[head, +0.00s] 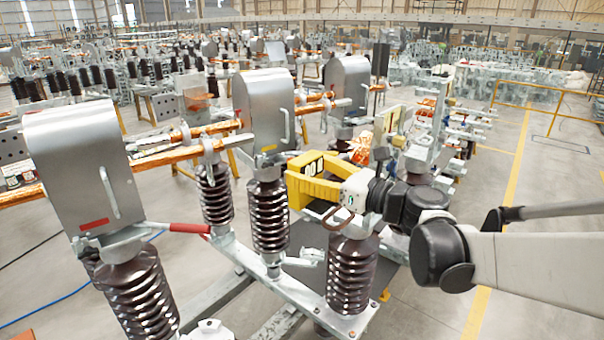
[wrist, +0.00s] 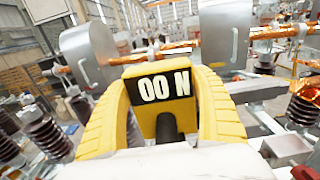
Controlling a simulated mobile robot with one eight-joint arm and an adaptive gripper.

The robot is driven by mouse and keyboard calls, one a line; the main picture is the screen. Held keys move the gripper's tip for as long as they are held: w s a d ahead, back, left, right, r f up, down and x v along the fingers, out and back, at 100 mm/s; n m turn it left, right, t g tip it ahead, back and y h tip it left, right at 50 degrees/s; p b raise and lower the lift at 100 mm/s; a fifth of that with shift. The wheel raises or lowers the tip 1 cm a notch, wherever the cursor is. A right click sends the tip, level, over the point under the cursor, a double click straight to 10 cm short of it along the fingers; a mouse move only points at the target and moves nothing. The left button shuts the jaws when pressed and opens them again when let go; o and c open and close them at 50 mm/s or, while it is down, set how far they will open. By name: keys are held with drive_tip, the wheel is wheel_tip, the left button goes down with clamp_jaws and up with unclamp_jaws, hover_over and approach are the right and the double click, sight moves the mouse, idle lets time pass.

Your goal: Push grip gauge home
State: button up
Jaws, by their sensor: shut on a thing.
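The grip gauge is a yellow block with a black display; in the wrist view the gauge (wrist: 163,72) faces me and reads "00 N". In the head view the gauge (head: 322,158) sits at the front of my gripper (head: 296,183), just right of the middle insulator post (head: 269,215). My gripper's yellow fingers are closed around the gauge, one on each side. The gauge's far end is hidden, so I cannot tell whether it touches the metal contact near the middle grey hood (head: 262,105).
A large grey hood (head: 85,160) stands at the left on its brown insulator, with a red-handled lever (head: 188,228) beside it. Another brown insulator (head: 352,275) stands below my wrist. Copper bars run behind. Open floor (head: 430,310) lies at the lower right.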

drive_tip(key=shift+w+d, duration=0.7)
drive_tip(key=shift+w, duration=0.15)
drive_tip(key=shift+b, duration=0.5)
idle(1.0)
